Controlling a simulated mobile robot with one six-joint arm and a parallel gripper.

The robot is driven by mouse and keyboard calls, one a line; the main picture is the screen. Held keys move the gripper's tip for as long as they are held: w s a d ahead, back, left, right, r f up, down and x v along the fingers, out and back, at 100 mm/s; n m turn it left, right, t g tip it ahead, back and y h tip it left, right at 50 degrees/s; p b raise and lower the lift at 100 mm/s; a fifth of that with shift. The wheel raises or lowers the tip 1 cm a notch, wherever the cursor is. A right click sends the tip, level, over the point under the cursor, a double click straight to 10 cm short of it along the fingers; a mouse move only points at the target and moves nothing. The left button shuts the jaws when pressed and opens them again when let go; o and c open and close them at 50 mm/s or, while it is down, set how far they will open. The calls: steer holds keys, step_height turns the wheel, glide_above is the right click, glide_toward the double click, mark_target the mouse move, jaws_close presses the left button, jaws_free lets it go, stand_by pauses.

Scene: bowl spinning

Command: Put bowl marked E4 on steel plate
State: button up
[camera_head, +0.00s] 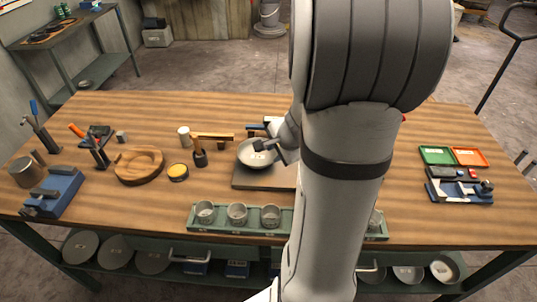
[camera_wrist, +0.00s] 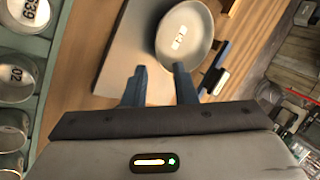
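A round grey metal bowl (camera_head: 258,154) with a white label sits at the back left part of the flat steel plate (camera_head: 262,181). In the wrist view the bowl (camera_wrist: 176,58) overlaps the edge of the grey plate (camera_wrist: 136,40); its label is too small to read. I cannot tell whether it rests fully on the plate. My gripper (camera_wrist: 160,82) has its two blue fingers apart, with nothing clearly between them. The right fingertip overlaps the bowl's near rim; contact cannot be told. In the head view my arm hides part of the plate.
A green rack (camera_head: 221,224) with several labelled metal cups stands at the table's front. Green and orange trays (camera_head: 437,155) lie at the right.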

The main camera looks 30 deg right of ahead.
steer(key=s+a+r+n+g+y, duration=0.1)
steer(key=s+a+r+n, duration=0.3)
steer(key=a, duration=0.3)
steer(key=s+a+r+n+y, duration=0.1)
steer(key=a+r+n, duration=0.3)
steer(key=a+n, duration=0.3)
steer(key=s+a+r+n+g+h, duration=0.1)
steer(key=s+a+n, duration=0.1)
steer(key=s+n, duration=0.1)
steer(key=s+a+r+n+h, duration=0.1)
steer(key=s+r+n, duration=0.1)
steer(key=s, duration=0.4)
steer(key=shift+s+a+r+n+g, duration=0.15)
steer(key=shift+a+r+n+g, duration=0.2)
steer(key=shift+n, duration=0.35)
steer(key=shift+f, duration=0.1)
